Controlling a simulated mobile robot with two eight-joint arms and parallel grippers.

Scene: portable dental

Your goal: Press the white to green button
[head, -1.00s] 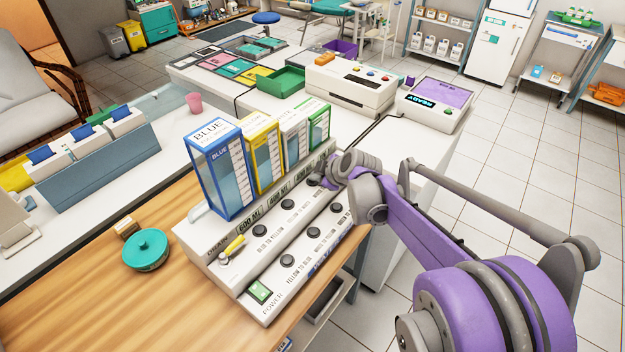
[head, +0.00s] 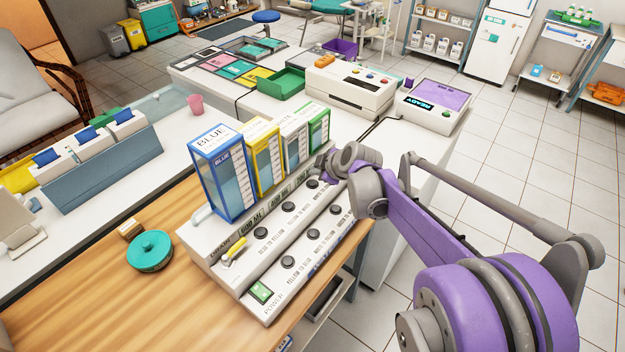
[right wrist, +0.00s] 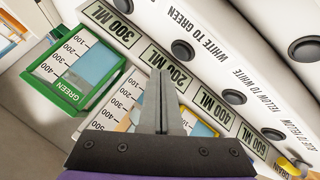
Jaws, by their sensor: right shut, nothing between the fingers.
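The white control panel (head: 215,262) stands on the wooden table with two rows of dark round buttons. The white-to-green button (head: 312,184) is at the far end of the upper row. It also shows in the right wrist view (right wrist: 182,50), beside its label. My right gripper (head: 325,162) is just beyond that button, near the green container (head: 319,126). In the right wrist view its closed, empty fingers (right wrist: 160,78) lie over the 200 ML label, apart from the button and to its lower left. My left gripper is not in view.
Blue (head: 222,175), yellow (head: 266,160) and white (head: 293,145) containers stand in a row behind the buttons. A yellow-handled lever (head: 237,247) and a green power switch (head: 260,291) are at the panel's near end. A teal round pot (head: 150,250) sits to the left.

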